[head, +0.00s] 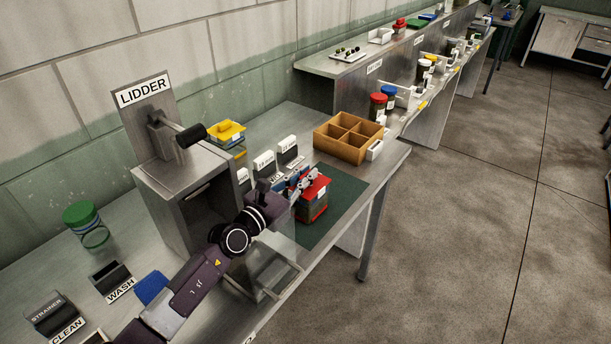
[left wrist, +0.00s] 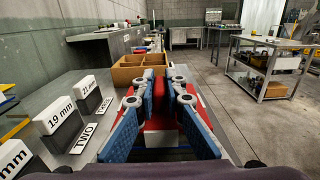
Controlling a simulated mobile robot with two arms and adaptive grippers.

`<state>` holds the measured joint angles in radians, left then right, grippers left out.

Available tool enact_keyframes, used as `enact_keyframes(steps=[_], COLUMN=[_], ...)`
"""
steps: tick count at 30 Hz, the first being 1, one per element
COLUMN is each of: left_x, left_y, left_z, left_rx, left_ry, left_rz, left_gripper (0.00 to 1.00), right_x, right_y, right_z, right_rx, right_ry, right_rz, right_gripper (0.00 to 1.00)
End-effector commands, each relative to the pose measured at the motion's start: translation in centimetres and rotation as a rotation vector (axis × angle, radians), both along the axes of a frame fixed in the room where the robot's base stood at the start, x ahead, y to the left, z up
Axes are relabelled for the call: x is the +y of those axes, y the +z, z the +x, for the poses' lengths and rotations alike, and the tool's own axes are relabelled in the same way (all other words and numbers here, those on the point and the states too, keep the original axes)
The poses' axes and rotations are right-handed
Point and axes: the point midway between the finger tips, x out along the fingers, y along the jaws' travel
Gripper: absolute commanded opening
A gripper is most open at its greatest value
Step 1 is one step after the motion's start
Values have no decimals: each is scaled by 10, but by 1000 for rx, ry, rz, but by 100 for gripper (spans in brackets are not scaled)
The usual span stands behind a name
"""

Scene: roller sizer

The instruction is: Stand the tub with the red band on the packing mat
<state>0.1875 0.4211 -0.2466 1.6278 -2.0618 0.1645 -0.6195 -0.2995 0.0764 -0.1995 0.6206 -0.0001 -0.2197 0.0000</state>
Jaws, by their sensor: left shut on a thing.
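The tub with the red band (head: 313,208) has a red top and red at its lower edge, with a dark body between. It is upright over the dark green packing mat (head: 345,191) in the head view; I cannot tell whether its base touches the mat. My left gripper (head: 307,180) is shut on the tub's top from the near left side. My right gripper is not in view.
A wooden divided box (head: 348,137) stands behind the mat. Label stands (head: 264,163) line its left side. A green-lidded jar (head: 82,216) stands far left. The mat's right part is bare.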

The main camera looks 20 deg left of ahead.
Motion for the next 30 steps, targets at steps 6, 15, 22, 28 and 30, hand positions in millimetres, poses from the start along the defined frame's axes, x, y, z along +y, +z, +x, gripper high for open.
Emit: enact_keyframes(steps=[6, 15, 22, 28, 30], left_x=[0, 0, 5, 18, 22], left_y=[-3, -2, -1, -2, -2], left_z=[0, 0, -14, -49, -62], left_rx=[1, 1, 3, 3, 3], left_ry=[0, 0, 0, 1, -1], left_rz=[0, 0, 0, 1, 3], left_gripper=[24, 28, 28, 28, 28], right_x=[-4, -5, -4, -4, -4], right_y=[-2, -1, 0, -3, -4], right_z=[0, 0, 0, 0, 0], right_rx=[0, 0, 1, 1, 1], right_ry=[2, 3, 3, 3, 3], right_rz=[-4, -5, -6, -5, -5], right_gripper=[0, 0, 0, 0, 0])
